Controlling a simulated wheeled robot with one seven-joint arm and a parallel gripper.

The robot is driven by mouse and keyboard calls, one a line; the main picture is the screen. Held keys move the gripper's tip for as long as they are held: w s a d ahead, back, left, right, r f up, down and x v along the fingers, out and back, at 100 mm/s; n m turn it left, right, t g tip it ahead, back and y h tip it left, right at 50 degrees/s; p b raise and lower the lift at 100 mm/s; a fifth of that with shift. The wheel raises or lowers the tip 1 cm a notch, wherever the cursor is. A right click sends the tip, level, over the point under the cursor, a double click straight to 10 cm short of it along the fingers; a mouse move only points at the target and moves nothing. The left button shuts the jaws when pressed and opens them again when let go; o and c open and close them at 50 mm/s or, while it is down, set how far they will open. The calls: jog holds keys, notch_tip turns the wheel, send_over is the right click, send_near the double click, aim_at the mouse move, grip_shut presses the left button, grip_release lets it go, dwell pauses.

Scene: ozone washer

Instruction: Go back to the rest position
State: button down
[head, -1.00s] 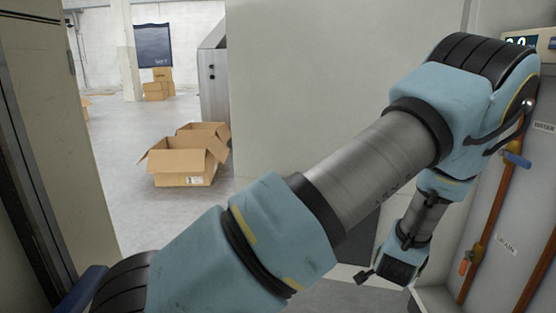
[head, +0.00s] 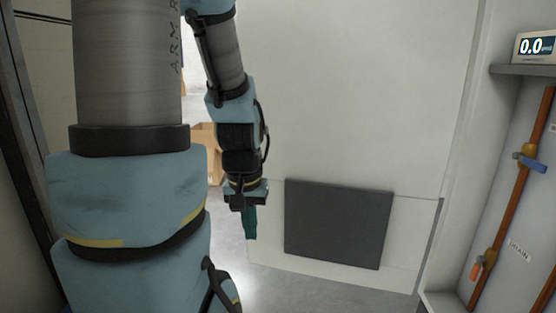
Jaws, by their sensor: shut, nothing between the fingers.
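My gripper (head: 249,218) hangs at the end of my blue and grey arm, left of the middle in the head view. It points down in front of the gap beside the pale wall panel and touches nothing that I can see. Its fingers are dark green, close together and empty. My upper arm fills the left of the view, with the forearm folded down to its right.
At the right stand copper pipes (head: 513,190) with a blue valve handle (head: 531,162), an orange one (head: 476,269) and a DRAIN label. A display (head: 533,46) reads 0.0. A dark panel (head: 338,224) sits low on the pale wall (head: 360,90). A cardboard box (head: 207,146) is partly hidden behind my arm.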

notch_tip(320, 180, up, 38)
jog(key=p, duration=3.8)
jog(key=shift+s+a+r, duration=0.2)
jog(key=shift+s+a, duration=0.15)
jog(key=shift+a, duration=0.05)
